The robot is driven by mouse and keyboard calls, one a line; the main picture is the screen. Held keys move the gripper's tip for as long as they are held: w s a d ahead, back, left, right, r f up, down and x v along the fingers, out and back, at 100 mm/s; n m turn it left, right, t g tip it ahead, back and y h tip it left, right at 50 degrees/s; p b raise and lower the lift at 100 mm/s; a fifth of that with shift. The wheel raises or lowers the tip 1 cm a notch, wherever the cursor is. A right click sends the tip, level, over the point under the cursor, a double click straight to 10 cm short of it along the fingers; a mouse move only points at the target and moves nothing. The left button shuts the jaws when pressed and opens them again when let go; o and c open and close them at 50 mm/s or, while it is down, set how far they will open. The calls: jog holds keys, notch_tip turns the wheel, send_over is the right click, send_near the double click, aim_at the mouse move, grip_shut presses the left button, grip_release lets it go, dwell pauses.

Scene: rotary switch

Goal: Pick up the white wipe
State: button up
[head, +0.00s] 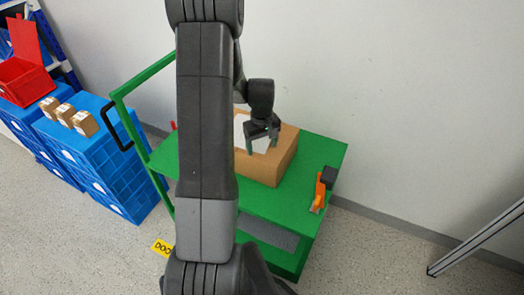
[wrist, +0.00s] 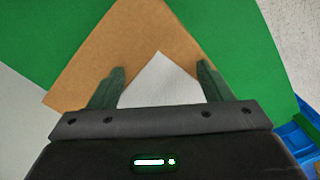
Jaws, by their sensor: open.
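The white wipe (head: 241,132) lies flat on top of a brown cardboard box (head: 262,170), partly hidden behind my arm and gripper in the head view. In the wrist view, a pointed corner of the wipe (wrist: 160,82) shows between my fingers on the brown box top (wrist: 140,40). My gripper (head: 262,146) is open above the wipe, its two fingers (wrist: 160,82) spread apart on either side of that corner. I cannot tell how far above the wipe the fingertips are. The rest of the wipe is hidden by the gripper body in the wrist view.
The box stands on a green cart (head: 315,155) with a green handle frame. An orange tool (head: 318,194) and a dark block (head: 329,174) are at the cart's right side. Blue crates (head: 105,165) with small brown boxes stand at the left. A wall is behind.

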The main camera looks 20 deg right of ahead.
grip_shut()
notch_tip(320, 180, up, 12)
jog(key=p, duration=0.8)
notch_tip(320, 180, up, 9)
jog(key=p, duration=0.6)
